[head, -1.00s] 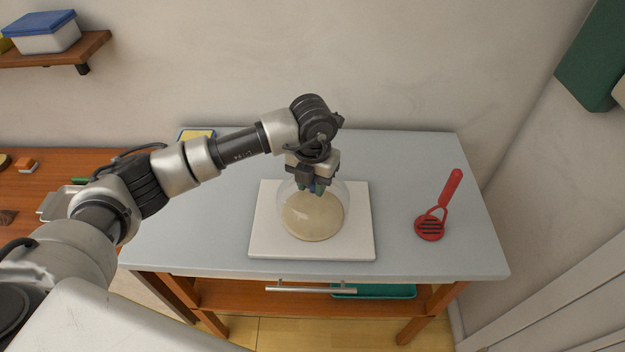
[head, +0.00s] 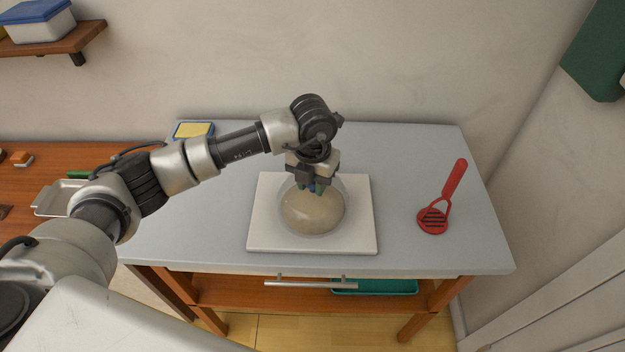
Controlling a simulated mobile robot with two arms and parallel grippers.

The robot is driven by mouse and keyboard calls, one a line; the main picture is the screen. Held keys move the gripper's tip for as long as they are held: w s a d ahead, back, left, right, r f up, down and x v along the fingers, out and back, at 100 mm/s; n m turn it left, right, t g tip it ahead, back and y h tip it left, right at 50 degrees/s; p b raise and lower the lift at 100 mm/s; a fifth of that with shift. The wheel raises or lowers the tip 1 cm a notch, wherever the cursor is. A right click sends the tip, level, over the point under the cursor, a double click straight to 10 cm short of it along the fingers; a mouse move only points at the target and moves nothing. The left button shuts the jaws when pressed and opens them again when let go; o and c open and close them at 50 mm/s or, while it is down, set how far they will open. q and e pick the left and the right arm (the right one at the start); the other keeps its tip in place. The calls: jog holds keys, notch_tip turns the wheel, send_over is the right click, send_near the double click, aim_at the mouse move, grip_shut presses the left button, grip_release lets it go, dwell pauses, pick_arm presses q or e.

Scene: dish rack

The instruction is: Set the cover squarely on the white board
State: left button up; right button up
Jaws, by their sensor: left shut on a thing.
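The white board (head: 264,231) lies flat on the grey-blue table top. A round beige thing (head: 312,212), perhaps dough, sits on the middle of the board. The clear domed cover (head: 339,191) is over the beige thing, near the board's centre. My left gripper (head: 315,188) is above the board, shut on the cover's top, which it partly hides. Whether the cover's rim touches the board or hovers just above it, I cannot tell. My right gripper is not in view.
A red masher (head: 437,212) lies on the table right of the board. A yellow and blue item (head: 194,130) lies at the back left. A metal tray (head: 58,199) is on the wooden counter at left. The table around the board is clear.

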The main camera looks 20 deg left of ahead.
pick_arm(q)
jog(key=shift+f, duration=0.25)
dwell(0.4)
jog(key=o, duration=1.1)
jog(key=shift+c, duration=0.2)
jog(key=c, duration=0.4)
jog(key=shift+r, duration=0.1)
notch_tip(320, 180, up, 15)
jog(key=p, duration=0.8)
dwell(0.8)
